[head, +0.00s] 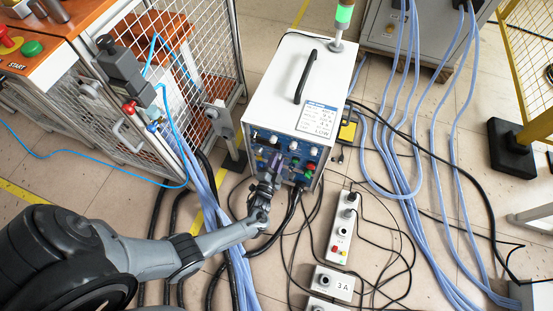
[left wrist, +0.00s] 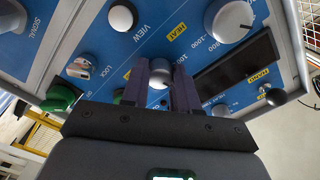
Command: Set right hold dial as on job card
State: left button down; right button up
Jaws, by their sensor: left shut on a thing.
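The white heater cabinet (head: 292,85) has a blue front panel (head: 270,158). The job card (head: 319,118) lies on its top near the front edge; only "LOW" is legible. My left gripper (head: 274,168) is at the panel. In the left wrist view, its two dark purple fingers (left wrist: 159,85) sit on either side of a small silver dial (left wrist: 158,76) and are shut on it. The panel appears upside down there. I cannot read this dial's label, and the fingers hide part of its surroundings. My right gripper is in neither view.
The heat dial (left wrist: 228,19), view dial (left wrist: 121,18), lock knob (left wrist: 78,69), a dark display (left wrist: 236,70) and a green button (left wrist: 61,97) are close to the fingers. Cables and a switch box (head: 341,228) lie on the floor. A mesh cage (head: 205,45) stands left.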

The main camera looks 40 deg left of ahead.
pick_arm(q)
jog(key=shift+m+p, duration=0.5)
jog(key=shift+m, duration=3)
jog(key=c, duration=0.8)
grip_release()
jog(key=shift+s, duration=0.1)
jog(key=shift+c, duration=0.2)
